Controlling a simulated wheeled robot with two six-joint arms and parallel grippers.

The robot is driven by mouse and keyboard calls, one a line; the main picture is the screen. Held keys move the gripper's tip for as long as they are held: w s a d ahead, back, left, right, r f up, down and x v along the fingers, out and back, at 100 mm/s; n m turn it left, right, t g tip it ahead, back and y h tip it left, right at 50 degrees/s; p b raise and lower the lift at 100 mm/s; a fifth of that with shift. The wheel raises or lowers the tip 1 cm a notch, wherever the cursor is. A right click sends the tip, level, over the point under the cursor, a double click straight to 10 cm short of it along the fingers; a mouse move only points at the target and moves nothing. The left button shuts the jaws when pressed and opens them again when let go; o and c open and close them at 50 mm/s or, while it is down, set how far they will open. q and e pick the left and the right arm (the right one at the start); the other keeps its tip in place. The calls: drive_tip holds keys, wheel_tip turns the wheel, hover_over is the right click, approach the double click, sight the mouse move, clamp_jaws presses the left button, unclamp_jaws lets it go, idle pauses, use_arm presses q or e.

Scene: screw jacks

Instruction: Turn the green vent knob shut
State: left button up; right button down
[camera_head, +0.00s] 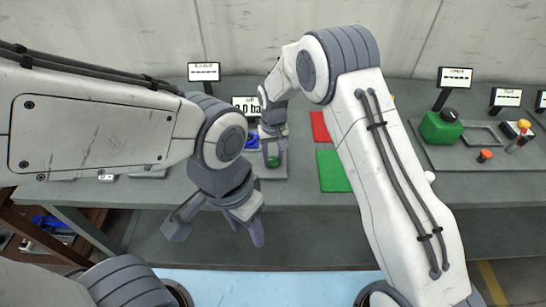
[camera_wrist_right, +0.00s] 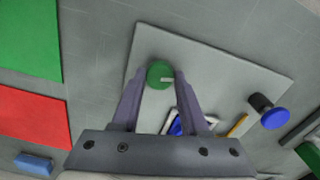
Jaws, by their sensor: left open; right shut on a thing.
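The green vent knob (camera_head: 273,161) is on a light grey plate (camera_head: 275,173) on the bench. It also shows in the right wrist view (camera_wrist_right: 160,74), round, with a pale mark pointing to the right. My right gripper (camera_head: 273,150) reaches down from above and is shut on the knob, one finger on each side of it. My left gripper (camera_head: 217,238) is open and empty, low in front of the bench edge, well apart from the knob.
A red square (camera_head: 320,126) and a green square (camera_head: 333,171) lie right of the plate. A blue knob (camera_wrist_right: 276,118) stands near the vent knob. A green box (camera_head: 440,128) and an orange button (camera_head: 485,155) are on a tray at the right. Small signs stand behind.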

sight(273, 159)
drive_tip(key=shift+w+r+m, duration=0.1)
drive_tip(key=shift+m, duration=1)
drive_tip(key=shift+c, duration=2.1)
unclamp_jaws()
wheel_tip(273, 159, up, 10)
drive_tip(key=b, duration=0.2)
drive_tip(key=shift+r, duration=0.25)
